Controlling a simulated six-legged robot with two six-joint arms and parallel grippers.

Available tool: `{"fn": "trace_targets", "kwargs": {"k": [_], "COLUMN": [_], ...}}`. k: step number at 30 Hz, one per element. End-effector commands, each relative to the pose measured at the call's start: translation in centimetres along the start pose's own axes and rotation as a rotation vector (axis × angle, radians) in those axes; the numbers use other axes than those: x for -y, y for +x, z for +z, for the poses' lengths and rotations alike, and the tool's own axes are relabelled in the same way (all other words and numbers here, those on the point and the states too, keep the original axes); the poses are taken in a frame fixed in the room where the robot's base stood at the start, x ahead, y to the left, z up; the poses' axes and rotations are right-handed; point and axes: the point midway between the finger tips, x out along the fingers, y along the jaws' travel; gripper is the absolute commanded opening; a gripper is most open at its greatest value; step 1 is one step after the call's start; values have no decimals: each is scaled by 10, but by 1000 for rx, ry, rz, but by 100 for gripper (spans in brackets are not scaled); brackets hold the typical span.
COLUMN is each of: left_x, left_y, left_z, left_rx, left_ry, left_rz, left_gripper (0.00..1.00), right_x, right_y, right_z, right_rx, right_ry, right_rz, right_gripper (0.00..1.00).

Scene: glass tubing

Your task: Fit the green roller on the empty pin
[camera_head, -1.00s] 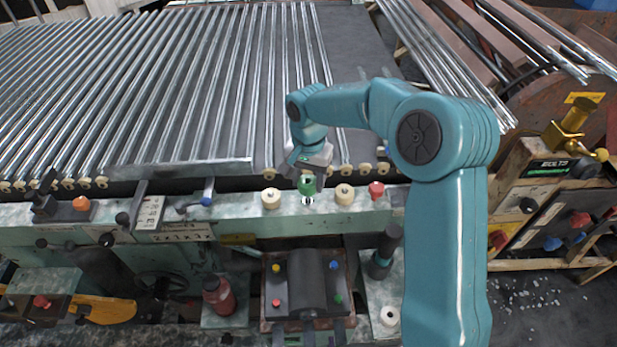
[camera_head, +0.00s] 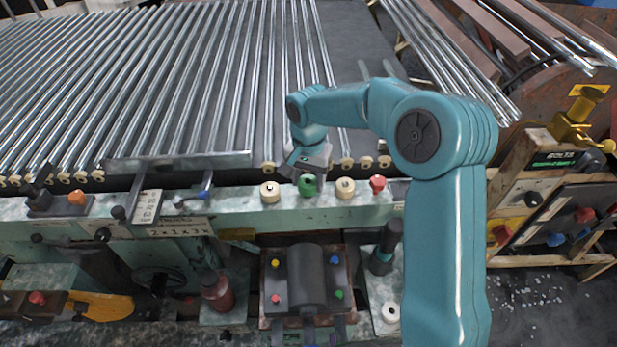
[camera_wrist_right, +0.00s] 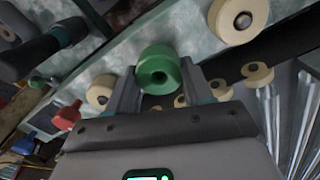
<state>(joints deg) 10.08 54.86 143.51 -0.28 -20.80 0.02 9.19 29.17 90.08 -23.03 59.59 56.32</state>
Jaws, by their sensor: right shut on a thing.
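The green roller (camera_head: 307,186) is in the row on the pale green rail, between two cream rollers (camera_head: 269,192) (camera_head: 345,188). My right gripper (camera_head: 306,174) reaches down to it from behind and is shut on it. In the right wrist view the green roller (camera_wrist_right: 158,66) sits between the two fingers of the gripper (camera_wrist_right: 160,85), its end hole showing. No pin shows under the roller; the roller and gripper hide that spot. I cannot tell how far down on a pin it sits. My left gripper is not in view.
A red knob (camera_head: 377,184) stands right of the rollers on the rail (camera_head: 230,222). Behind lie rows of glass tubes (camera_head: 200,80) with small cream wheels at their ends. A dark block with coloured knobs (camera_head: 306,280) is below, and a wooden bolts stand (camera_head: 540,170) is at right.

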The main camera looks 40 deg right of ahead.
Motion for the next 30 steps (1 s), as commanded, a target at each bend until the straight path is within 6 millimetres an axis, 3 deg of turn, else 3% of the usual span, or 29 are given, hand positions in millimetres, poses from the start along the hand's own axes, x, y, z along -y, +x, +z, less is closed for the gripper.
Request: {"fn": "trace_targets", "kwargs": {"k": [20, 21, 23, 24, 30], "left_x": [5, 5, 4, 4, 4], "left_y": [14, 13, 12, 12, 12], "left_z": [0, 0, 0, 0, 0], "left_rx": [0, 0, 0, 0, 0], "left_ry": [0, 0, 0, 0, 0], "left_rz": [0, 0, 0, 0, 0], "left_gripper": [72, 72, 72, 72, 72], "right_x": [0, 0, 0, 0, 0], "right_y": [18, 18, 17, 17, 17], "right_z": [0, 0, 0, 0, 0], "right_rx": [0, 0, 0, 0, 0], "right_ry": [0, 0, 0, 0, 0], "right_rz": [0, 0, 0, 0, 0], "right_gripper": [21, 57, 77, 80, 80]}}
